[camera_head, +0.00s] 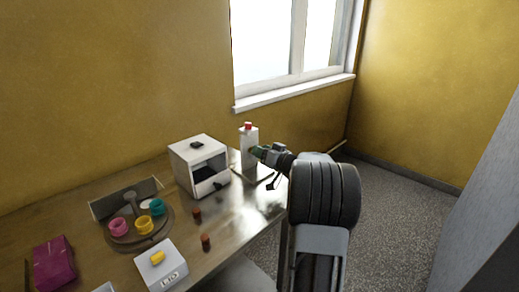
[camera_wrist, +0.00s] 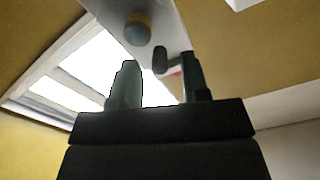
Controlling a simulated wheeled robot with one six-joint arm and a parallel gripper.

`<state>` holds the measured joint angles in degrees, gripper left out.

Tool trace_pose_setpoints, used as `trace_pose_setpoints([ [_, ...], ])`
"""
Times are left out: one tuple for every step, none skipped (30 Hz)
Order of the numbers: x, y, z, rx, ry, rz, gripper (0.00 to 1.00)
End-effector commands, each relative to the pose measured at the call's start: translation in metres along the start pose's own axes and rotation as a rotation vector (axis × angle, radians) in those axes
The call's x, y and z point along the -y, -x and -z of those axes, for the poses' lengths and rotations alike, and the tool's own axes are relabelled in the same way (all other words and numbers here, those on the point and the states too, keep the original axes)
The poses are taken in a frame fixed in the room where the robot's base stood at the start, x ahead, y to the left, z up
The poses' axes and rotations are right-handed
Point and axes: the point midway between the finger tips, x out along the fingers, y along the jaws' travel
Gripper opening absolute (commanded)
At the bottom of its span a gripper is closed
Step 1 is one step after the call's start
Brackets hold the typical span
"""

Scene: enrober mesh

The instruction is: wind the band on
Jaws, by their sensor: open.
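A white upright unit (camera_head: 248,146) with a red top stands at the right end of the table. My gripper (camera_head: 258,151) is at its right side, at about its upper half. In the wrist view, my gripper (camera_wrist: 158,82) has its two fingers apart with nothing clearly between them. Beyond the fingertips is a pale panel (camera_wrist: 168,22) with a round knob (camera_wrist: 138,30) and a dark peg-like handle (camera_wrist: 160,60). The handle appears between the fingers, nearer the right one; I cannot tell whether they touch. I cannot make out the band.
A white box (camera_head: 190,150) with a dark opening stands left of the unit. A round tray (camera_head: 118,240) holds pink, yellow and teal cups. Two small brown pieces (camera_head: 197,214), a white scale-like box (camera_head: 165,272) and a magenta packet (camera_head: 54,262) are also on the table.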

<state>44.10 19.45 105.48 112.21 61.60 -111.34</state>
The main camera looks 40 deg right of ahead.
Motion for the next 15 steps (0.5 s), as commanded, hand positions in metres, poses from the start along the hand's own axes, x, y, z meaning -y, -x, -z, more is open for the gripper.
trace_pose_setpoints([
  [0.0001,-0.0044,0.0001,0.001,-0.001,0.000,0.42],
  [-0.0001,-0.0063,0.0002,0.001,0.000,0.000,0.42],
  [0.0000,-0.0084,0.0002,0.001,0.000,-0.001,0.42],
  [0.0001,-0.0097,0.0001,0.001,0.000,-0.001,0.42],
  [0.0001,-0.0108,-0.0001,0.001,0.000,0.000,0.42],
  [0.0002,-0.0119,-0.0002,0.001,0.000,0.000,0.42],
  [0.0002,-0.0125,-0.0004,0.001,0.000,0.000,0.42],
  [0.0002,-0.0129,-0.0004,0.001,0.000,0.000,0.42],
  [0.0002,-0.0132,-0.0005,0.001,0.000,0.000,0.42],
  [0.0002,-0.0133,-0.0005,0.001,0.000,0.000,0.42],
  [0.0002,-0.0133,-0.0006,0.001,0.000,0.000,0.42],
  [0.0001,-0.0132,-0.0006,0.001,0.000,0.000,0.42],
  [0.0001,-0.0132,-0.0006,0.001,0.000,0.000,0.42],
  [0.0001,-0.0132,-0.0005,0.001,0.000,0.000,0.42],
  [0.0001,-0.0131,-0.0005,0.001,0.000,0.000,0.42],
])
